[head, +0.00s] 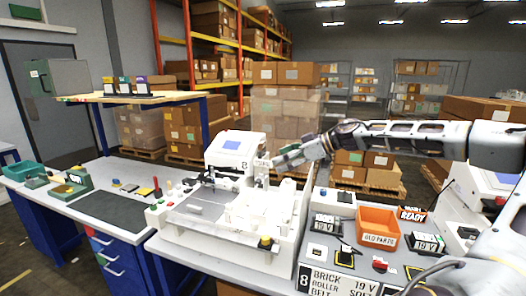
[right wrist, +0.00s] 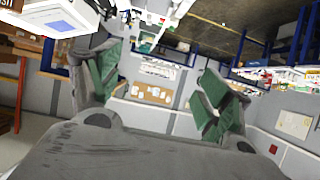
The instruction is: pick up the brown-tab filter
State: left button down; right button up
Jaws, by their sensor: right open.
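I cannot make out a brown-tab filter in either view. My right gripper (head: 277,161) reaches in from the right, above the white plotter machine (head: 179,231). In the right wrist view my right gripper (right wrist: 158,88) is open, its green-padded fingers wide apart with nothing between them. Small dark items with coloured labels (head: 124,86) stand on the raised shelf at the left; their kind is too small to tell. My left gripper is not in view.
An orange bin (head: 378,226) marked "OLD PARTS" stands right of the machine, near "19 V" blocks (head: 427,243) and a "READY" sign (head: 412,214). A dark mat (head: 108,212) and small tools lie on the left bench. Boxed shelving fills the background.

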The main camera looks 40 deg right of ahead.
aim_at(262, 146)
jog(key=i+l, duration=0.2)
jog(key=l, duration=0.15)
jog(key=i+l, duration=0.2)
jog(key=l, duration=0.15)
jog(key=i+l, duration=0.2)
jog(key=l, duration=0.15)
jog(key=i+l, duration=0.25)
jog(key=l, duration=0.1)
